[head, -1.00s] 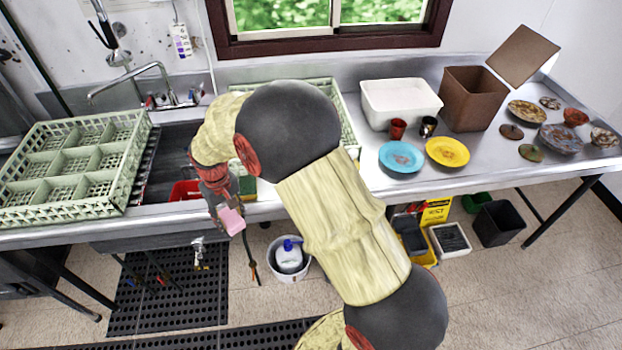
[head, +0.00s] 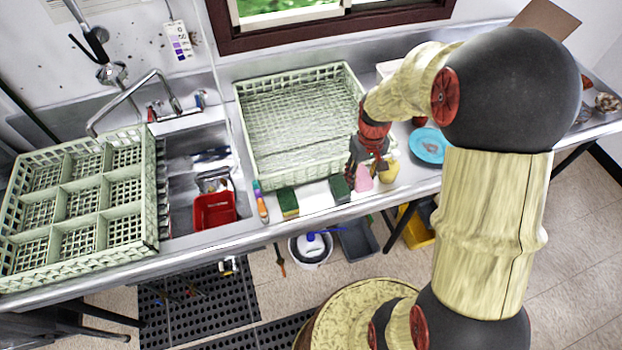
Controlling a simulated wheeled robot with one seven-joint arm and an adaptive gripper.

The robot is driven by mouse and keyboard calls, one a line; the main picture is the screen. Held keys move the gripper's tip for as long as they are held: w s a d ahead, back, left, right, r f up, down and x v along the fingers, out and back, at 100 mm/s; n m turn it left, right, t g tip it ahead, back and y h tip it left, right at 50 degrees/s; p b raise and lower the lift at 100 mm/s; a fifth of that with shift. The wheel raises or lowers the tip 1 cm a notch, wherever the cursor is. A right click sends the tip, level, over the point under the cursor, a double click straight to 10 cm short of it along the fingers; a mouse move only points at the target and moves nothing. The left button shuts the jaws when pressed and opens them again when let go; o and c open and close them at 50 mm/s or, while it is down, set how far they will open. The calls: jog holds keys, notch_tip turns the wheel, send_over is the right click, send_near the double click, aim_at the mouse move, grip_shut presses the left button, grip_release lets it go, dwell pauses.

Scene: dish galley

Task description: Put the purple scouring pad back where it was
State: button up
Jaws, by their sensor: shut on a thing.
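The purple scouring pad (head: 363,178), which looks pink here, is held upright at the front of the counter, near the rack's front right corner. My gripper (head: 361,171) comes down from above and is shut on it. The gripper's fingers hide its upper part. I cannot tell whether its lower edge touches the counter. A dark green pad (head: 340,189) stands just left of it, and a yellow item (head: 389,171) is close on its right.
A green-and-yellow sponge (head: 288,203) and a colourful slim item (head: 260,202) stand farther left along the front edge. A pale green rack (head: 245,120) lies behind. A red tub (head: 214,211) sits in the sink. A blue plate (head: 430,146) is to the right.

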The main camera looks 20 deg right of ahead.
jog(key=w+a+f, duration=0.4)
jog(key=a, duration=0.4)
jog(key=b, duration=0.1)
send_over(315, 197)
jog(key=f, duration=0.4)
jog(key=shift+s+d+f, duration=0.2)
jog(key=shift+d+f, duration=0.05)
jog(key=shift+f, duration=0.15)
jog(key=shift+w+a+f+b, duration=0.1)
jog(key=shift+a+f+b, duration=0.1)
jog(key=shift+f, duration=0.8)
jog(key=shift+w+a+f+b, duration=0.1)
jog(key=shift+f+b, duration=0.1)
jog(key=shift+f, duration=0.8)
jog(key=shift+f, duration=0.2)
jog(key=o, duration=1.2)
jog(key=shift+r, duration=0.15)
